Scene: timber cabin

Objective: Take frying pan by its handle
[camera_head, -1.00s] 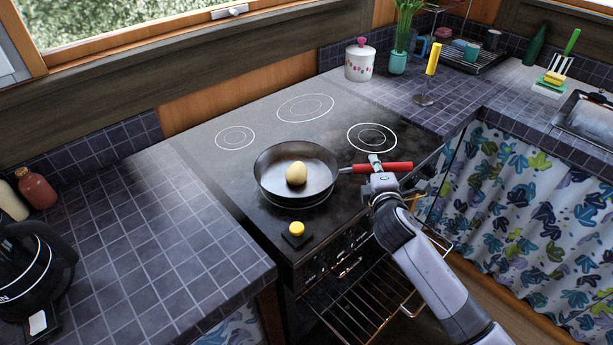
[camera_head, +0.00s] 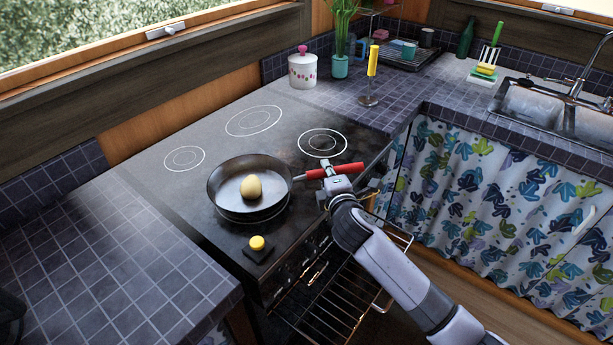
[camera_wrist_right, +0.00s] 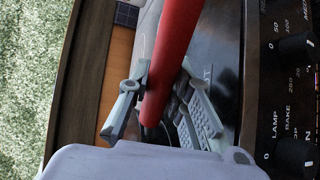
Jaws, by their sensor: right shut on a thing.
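The dark frying pan (camera_head: 225,185) sits on the front burner of the black stove, with a pale egg (camera_head: 251,187) inside it. Its red handle (camera_head: 346,170) points right, toward the stove's right edge. My right gripper (camera_head: 327,172) is at the handle. In the right wrist view the red handle (camera_wrist_right: 176,50) runs between the two fingers (camera_wrist_right: 160,100), which are shut on it. The pan's bowl is not seen in the wrist view. My left gripper is not in view.
The oven door is open with a wire rack (camera_head: 325,310) below the pan. A yellow-topped timer (camera_head: 257,243) lies at the stove's front. A white jar (camera_head: 303,70) and a yellow-handled utensil (camera_head: 372,62) stand behind right. The left counter (camera_head: 110,260) is mostly clear.

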